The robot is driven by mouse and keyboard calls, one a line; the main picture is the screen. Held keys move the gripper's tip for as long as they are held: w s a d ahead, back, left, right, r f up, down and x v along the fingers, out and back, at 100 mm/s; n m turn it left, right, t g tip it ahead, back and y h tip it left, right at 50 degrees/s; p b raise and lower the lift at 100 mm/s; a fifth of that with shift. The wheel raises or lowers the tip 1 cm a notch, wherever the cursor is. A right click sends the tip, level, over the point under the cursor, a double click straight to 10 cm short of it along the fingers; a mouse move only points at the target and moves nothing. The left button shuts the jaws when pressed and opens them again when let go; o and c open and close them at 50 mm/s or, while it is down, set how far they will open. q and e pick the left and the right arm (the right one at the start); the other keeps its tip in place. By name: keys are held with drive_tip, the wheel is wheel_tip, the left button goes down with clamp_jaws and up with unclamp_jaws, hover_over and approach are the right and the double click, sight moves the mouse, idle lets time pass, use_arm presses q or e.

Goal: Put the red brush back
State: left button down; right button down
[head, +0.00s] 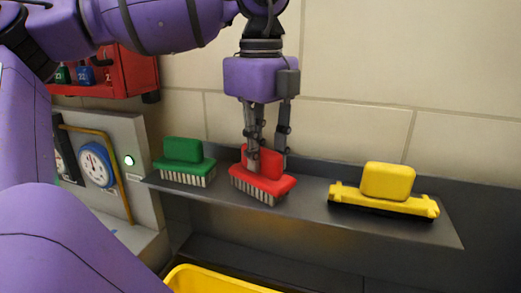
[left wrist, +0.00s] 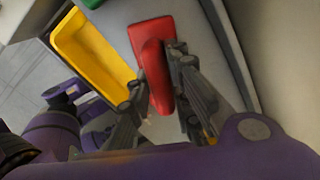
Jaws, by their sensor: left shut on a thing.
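The red brush (head: 262,185) has a red block handle and pale bristles facing down. It is at the grey shelf (head: 310,214), between the green brush (head: 184,165) and the yellow brush (head: 386,190). My left gripper (head: 266,158) comes from above and is shut on the red brush's handle. In the left wrist view the red brush (left wrist: 155,60) sits between the two fingers. I cannot tell whether its bristles fully rest on the shelf. My right gripper is not in view.
A yellow bin (head: 215,282) is below the shelf. A panel with a round gauge (head: 96,166) and a green light stands at the left. A red rack (head: 125,75) hangs on the tiled wall. The shelf is bare between the red and yellow brushes.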

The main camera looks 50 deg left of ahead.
use_arm(q)
drive_tip(key=c, duration=1.6)
unclamp_jaws()
drive_tip(key=shift+f, duration=0.15)
wheel_tip(320, 180, up, 12)
drive_tip(key=shift+r+b, duration=0.2)
drive_tip(key=shift+b, duration=0.25)
